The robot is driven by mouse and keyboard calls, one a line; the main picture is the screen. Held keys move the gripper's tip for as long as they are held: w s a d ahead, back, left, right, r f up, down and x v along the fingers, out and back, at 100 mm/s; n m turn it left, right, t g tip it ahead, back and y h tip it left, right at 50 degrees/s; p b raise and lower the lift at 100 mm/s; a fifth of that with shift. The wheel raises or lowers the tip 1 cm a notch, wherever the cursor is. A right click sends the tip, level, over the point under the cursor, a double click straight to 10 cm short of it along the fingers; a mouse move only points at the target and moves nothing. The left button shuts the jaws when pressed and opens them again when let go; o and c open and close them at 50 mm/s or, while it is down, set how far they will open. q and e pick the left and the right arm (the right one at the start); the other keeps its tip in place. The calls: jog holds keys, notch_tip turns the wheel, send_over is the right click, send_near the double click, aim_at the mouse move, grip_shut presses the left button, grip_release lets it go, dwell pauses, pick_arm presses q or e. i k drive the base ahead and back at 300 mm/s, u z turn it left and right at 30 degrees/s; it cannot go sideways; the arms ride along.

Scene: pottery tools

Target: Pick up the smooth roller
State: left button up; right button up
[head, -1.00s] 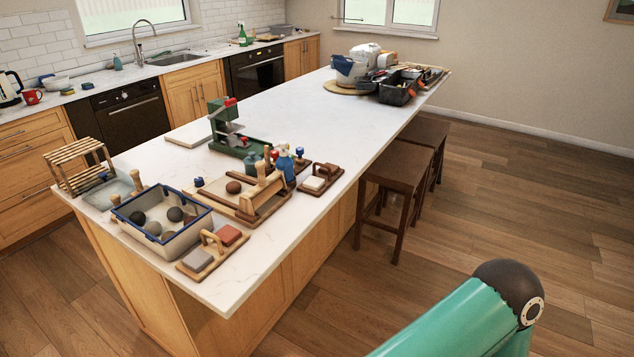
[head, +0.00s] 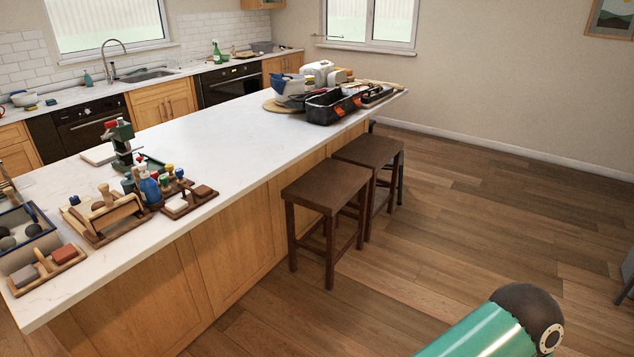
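No roller can be made out for certain. A wooden stand (head: 108,218) near the left end of the island counter carries a pale wooden bar that may be a roller; it is too small to tell whether it is smooth. Neither of my grippers is in view. Only a green link of my arm with a dark rounded joint shows at the bottom right, away from the counter.
The white island counter (head: 225,130) is bare in its middle. A blue-rimmed bin (head: 22,232) and a block tray (head: 48,268) stand at its left end, a black toolbox (head: 330,106) at its far end. Brown stools (head: 328,187) stand along its right side.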

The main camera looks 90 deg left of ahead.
aim_at(104, 188)
jog(key=z, duration=0.35)
jog(key=i, duration=0.4)
jog(key=u, duration=2.85)
jog(key=i, duration=0.3)
jog(key=u, duration=2.05)
jog(key=k, duration=0.4)
jog(key=u, duration=0.5)
jog(key=i, duration=1.45)
jog(key=z, duration=0.45)
